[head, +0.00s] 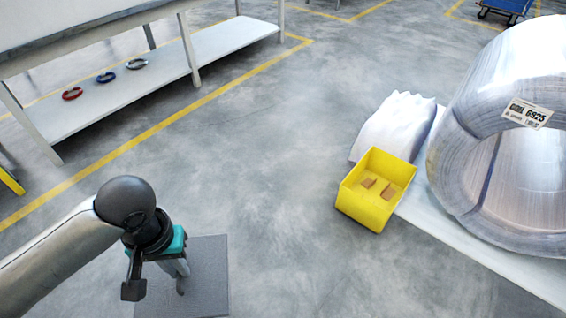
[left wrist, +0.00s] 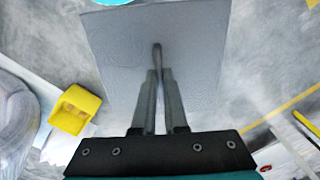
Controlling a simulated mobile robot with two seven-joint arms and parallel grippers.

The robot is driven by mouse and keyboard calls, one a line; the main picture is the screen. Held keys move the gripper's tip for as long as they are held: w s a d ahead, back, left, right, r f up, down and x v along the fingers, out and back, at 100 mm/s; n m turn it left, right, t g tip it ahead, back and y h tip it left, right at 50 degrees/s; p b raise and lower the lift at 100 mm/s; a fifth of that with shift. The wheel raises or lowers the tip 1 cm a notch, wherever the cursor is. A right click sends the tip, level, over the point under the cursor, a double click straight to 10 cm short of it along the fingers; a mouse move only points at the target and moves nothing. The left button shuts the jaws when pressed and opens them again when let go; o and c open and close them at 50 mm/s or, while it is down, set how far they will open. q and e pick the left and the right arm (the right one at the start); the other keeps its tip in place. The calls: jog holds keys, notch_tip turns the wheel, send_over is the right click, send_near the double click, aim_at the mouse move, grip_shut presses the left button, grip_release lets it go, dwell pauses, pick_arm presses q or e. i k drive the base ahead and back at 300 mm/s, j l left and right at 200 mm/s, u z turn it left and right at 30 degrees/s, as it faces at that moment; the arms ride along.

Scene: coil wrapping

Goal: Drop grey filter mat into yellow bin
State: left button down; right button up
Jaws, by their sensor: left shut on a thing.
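The grey filter mat (head: 212,262) is a flat, dark grey square at the lower left of the head view. In the left wrist view the mat (left wrist: 200,40) spreads out beyond the fingertips. My left gripper (head: 181,288) is shut on the mat, near its middle; the fingertips (left wrist: 160,70) close on a narrow dark ridge there. I cannot tell how high the mat is above the floor. The yellow bin (head: 362,208) is apart from the mat, to the right, with small brown pieces inside. It also shows at the left of the wrist view (left wrist: 76,112). My right gripper is not in view.
A large wrapped coil (head: 455,150) with a label lies on a white surface (head: 480,257) at the right. A crumpled white sheet (head: 395,125) is behind the bin. A white bench (head: 150,95) with several rings stands upper left. The floor between is clear.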

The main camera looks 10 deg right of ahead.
aim_at(367, 197)
jog(key=i+z, duration=0.3)
jog(key=i, duration=0.25)
jog(key=i+j+z, duration=0.3)
jog(key=i, duration=0.2)
jog(key=i+j+z, duration=0.3)
jog(key=i, duration=0.2)
jog(key=i+j+z, duration=0.15)
jog(key=z, duration=0.35)
jog(key=i+j+z, duration=0.25)
jog(key=z, duration=0.2)
jog(key=i+j+z, duration=0.25)
jog(key=z, duration=0.25)
jog(key=i+j+z, duration=0.15)
jog(key=z, duration=0.35)
jog(key=j+z, duration=0.7)
jog(key=z, duration=0.25)
jog(key=i+j+z, duration=0.1)
jog(key=j+z, duration=1.1)
